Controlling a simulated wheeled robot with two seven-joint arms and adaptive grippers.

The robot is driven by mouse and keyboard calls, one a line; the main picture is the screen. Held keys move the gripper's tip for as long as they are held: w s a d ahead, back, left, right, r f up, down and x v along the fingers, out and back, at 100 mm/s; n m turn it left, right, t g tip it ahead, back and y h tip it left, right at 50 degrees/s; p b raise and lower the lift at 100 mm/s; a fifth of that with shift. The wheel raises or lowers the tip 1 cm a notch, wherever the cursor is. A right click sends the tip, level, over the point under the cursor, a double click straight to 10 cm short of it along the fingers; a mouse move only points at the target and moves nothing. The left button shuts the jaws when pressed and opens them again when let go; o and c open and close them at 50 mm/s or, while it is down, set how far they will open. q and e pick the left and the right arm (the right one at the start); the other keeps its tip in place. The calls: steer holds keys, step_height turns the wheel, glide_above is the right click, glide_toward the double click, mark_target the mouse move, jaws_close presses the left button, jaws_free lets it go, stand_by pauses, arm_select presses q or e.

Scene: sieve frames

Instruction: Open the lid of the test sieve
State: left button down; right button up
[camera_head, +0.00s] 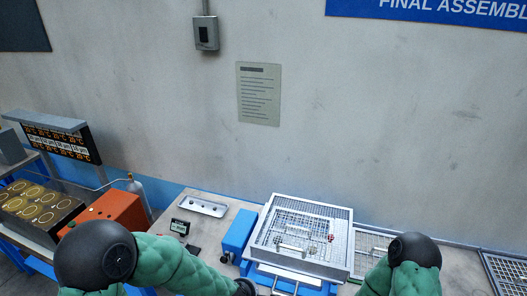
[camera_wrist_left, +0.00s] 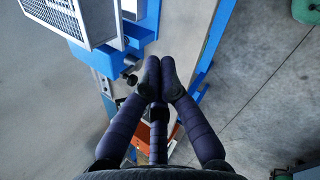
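The test sieve (camera_head: 345,250) is a square silver frame on a blue base, standing on the bench at lower right of centre in the head view. A wire grid (camera_head: 300,217) lies across its top, with small metal parts and a red piece showing in or under it. I cannot clearly tell the lid from the frame. In the left wrist view, the sieve's silver mesh side (camera_wrist_left: 65,15) is at upper left. My left gripper (camera_wrist_left: 160,72) has its dark fingertips together, with nothing seen between them, below and beside the blue base. My right gripper is out of view.
A blue box (camera_head: 237,232) stands left of the sieve. A wire mesh tray (camera_head: 374,242) lies to its right, partly behind my right arm. A small display (camera_head: 180,227), a silver plate (camera_head: 203,205) and an orange box (camera_head: 115,210) are farther left. The wall is behind.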

arm_select(q)
steer(key=s+a+f+m+g+b, duration=0.2)
steer(key=s+f+m+b, duration=0.4)
steer(key=f, duration=0.7)
steer(key=s+a+f+m+g+h+b, duration=0.1)
steer(key=s+f+m+b, duration=0.5)
steer(key=f, duration=0.7)
steer(key=s+a+f+m+g+h+b, duration=0.1)
steer(key=s+f+m+b, duration=0.5)
steer(key=f, duration=0.7)
steer(key=shift+s+a+m+g, duration=0.5)
steer(key=shift+a+g, duration=0.4)
steer(key=shift+g, duration=0.1)
